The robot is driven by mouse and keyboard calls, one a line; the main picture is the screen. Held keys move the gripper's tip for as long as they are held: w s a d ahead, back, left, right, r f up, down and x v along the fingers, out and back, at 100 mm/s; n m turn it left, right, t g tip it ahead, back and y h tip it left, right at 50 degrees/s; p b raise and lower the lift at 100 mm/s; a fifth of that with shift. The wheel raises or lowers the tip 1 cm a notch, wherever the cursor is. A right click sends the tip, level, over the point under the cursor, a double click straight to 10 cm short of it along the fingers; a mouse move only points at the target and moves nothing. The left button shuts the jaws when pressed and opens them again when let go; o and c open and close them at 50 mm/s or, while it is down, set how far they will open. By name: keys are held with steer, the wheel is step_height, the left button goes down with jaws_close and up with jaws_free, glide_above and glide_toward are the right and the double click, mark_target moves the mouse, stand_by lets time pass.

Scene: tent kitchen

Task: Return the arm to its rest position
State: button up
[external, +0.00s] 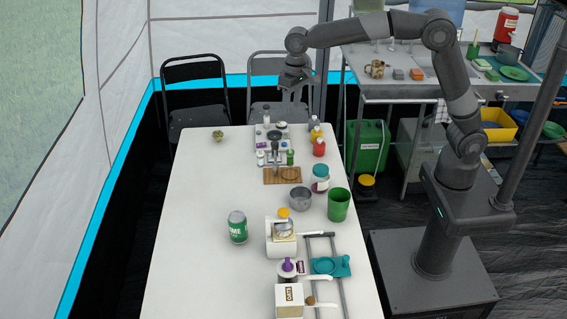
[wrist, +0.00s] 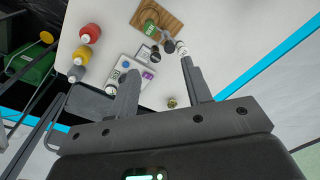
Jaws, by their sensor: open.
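My gripper (external: 291,96) is raised above the far end of the white table, near the chair backs, with my arm stretched out to the left from my base. In the wrist view my gripper (wrist: 160,85) shows two dark fingers spread well apart. Nothing sits between them that I can see. The table (external: 190,210) lies below and in front of the gripper, with clear air between them in the external view.
On the table stand a tray with small items (external: 262,140), a wooden board (external: 270,180), bottles (external: 319,148), a grey pot (external: 300,198), a green cup (external: 338,205) and a green can (external: 237,227). Two chairs (external: 195,90) stand behind. A metal side table (external: 385,85) is at right.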

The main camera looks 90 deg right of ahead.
steer(key=s+a+r+n+t, duration=0.15)
steer(key=s+r, duration=0.25)
steer(key=s, duration=0.5)
steer(key=s+a+r+n+t, duration=0.1)
steer(key=s+a+r+n, duration=0.15)
steer(key=s, duration=0.65)
steer(key=s+a+f+n+t, duration=0.1)
steer(key=s+a+f+n, duration=0.1)
steer(key=s, duration=0.7)
steer(key=s+a+f+n+t, duration=0.1)
steer(key=s+a+f, duration=0.1)
steer(key=s, duration=0.6)
steer(key=shift+s+a+f+n, duration=0.25)
steer(key=shift+s+f+n, duration=0.05)
steer(key=shift+s+n, duration=0.1)
